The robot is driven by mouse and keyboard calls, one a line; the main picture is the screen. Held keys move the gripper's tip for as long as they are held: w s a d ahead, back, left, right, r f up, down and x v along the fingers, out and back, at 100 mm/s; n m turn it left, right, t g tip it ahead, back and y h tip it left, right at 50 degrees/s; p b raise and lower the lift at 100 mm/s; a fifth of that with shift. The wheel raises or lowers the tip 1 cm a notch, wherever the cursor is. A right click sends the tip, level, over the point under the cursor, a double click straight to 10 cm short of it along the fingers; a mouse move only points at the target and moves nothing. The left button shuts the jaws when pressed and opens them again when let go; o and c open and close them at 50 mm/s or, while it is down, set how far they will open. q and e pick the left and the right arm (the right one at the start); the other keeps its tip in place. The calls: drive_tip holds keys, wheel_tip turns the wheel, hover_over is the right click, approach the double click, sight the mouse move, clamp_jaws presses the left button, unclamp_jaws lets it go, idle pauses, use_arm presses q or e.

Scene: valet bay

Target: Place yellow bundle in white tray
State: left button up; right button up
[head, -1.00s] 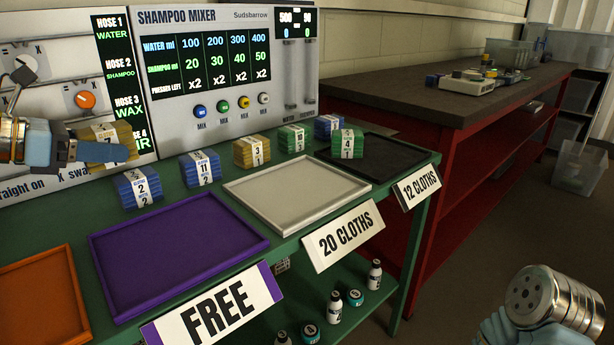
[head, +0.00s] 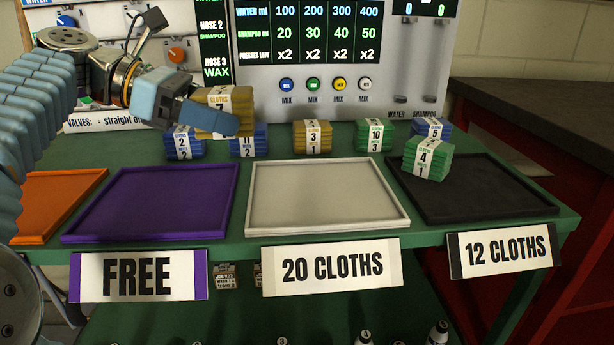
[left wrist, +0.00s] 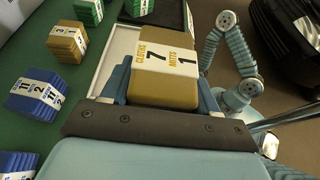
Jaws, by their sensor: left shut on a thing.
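My left gripper (head: 212,112) is shut on a yellow bundle (head: 226,97) labelled 7. In the left wrist view the held bundle (left wrist: 165,85) sits between both fingers, its label reading 7 cloths, 1 mitts. It is held up in front of the mixer, left of and behind the white tray. The white tray (head: 325,195), with the sign 20 CLOTHS, is empty. A second yellow bundle (head: 312,137), labelled 3 and 1, stands on the bench behind the white tray. My right gripper is not in view.
Two blue bundles (head: 183,143) stand behind the empty purple tray (head: 150,200). Green bundle 10 (head: 375,135) and a blue bundle (head: 432,128) stand to the right. Green bundle 4 (head: 428,160) is in the black tray (head: 490,200). An orange tray (head: 45,205) is at far left.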

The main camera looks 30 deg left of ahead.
use_arm(q)
drive_tip(key=w+d+f, duration=0.2)
drive_tip(key=w+f, duration=0.1)
drive_tip(key=w, duration=0.2)
drive_tip(key=b, duration=0.2)
hover_over(284, 179)
drive_tip(key=s, duration=0.2)
drive_tip(key=f, duration=0.3)
drive_tip(key=shift+w+a+f, duration=0.25)
drive_tip(key=shift+a+f, duration=0.05)
drive_tip(key=shift+f, duration=0.05)
drive_tip(key=f, duration=0.1)
drive_tip(key=w+f+b, duration=0.1)
drive_tip(key=f, duration=0.1)
drive_tip(key=f+b, duration=0.1)
drive_tip(key=shift+w+d+f, duration=0.2)
drive_tip(key=shift+w+f, duration=0.05)
drive_tip(key=shift+w, duration=0.05)
drive_tip(key=shift+f, duration=0.2)
drive_tip(key=shift+f, duration=0.15)
drive_tip(key=o, duration=1.1)
